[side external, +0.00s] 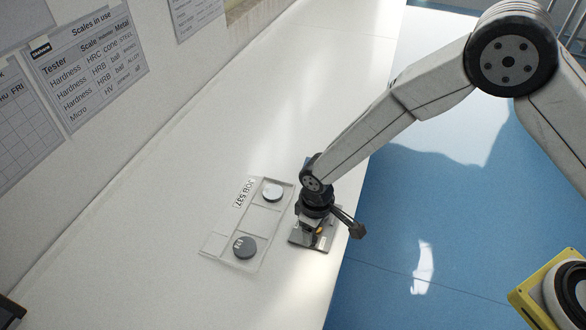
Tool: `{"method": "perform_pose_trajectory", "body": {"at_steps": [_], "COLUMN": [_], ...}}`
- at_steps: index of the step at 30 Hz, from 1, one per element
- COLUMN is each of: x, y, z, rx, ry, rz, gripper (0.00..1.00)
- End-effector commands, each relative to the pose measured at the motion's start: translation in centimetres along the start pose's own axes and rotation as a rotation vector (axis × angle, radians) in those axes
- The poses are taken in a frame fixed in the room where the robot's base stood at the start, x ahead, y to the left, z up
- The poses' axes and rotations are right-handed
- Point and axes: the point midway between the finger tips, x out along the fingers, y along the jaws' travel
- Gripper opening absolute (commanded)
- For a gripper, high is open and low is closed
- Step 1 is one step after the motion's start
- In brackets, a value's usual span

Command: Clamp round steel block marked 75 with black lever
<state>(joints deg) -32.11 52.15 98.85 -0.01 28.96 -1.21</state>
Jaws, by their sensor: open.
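My gripper (313,222) points down over a small grey clamping fixture (321,246) near the table's right edge. It is open. The gripper covers most of the fixture, so I cannot tell whether a block sits in it or whether the fingers touch anything. A dark bar with a blocky end (357,231) sticks out to the right beside the gripper; it looks like the black lever, but its joint is hidden. In a clear tray (218,243) to the left lie a bright round steel block (272,192) and a dark round block (245,247) with a light marking too small to read.
A label reading JOB 537 (243,192) lies at the tray's left edge. The white table (190,190) is clear around the tray. Its right edge drops to a blue floor (430,220). A yellow device (535,290) stands at the lower right. Printed charts (90,60) hang on the wall.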

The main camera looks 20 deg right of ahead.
Motion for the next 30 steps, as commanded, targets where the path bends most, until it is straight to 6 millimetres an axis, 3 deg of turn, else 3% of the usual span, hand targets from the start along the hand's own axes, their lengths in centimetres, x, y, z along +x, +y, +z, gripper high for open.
{"method": "perform_pose_trajectory", "body": {"at_steps": [12, 30], "x": [-4.6, -5.4], "y": [0.0, 0.3], "z": [-0.1, 0.1], "rx": [0.000, 0.006], "ry": [0.002, 0.003], "rz": [0.000, 0.000], "gripper": [0.67, 0.67]}}
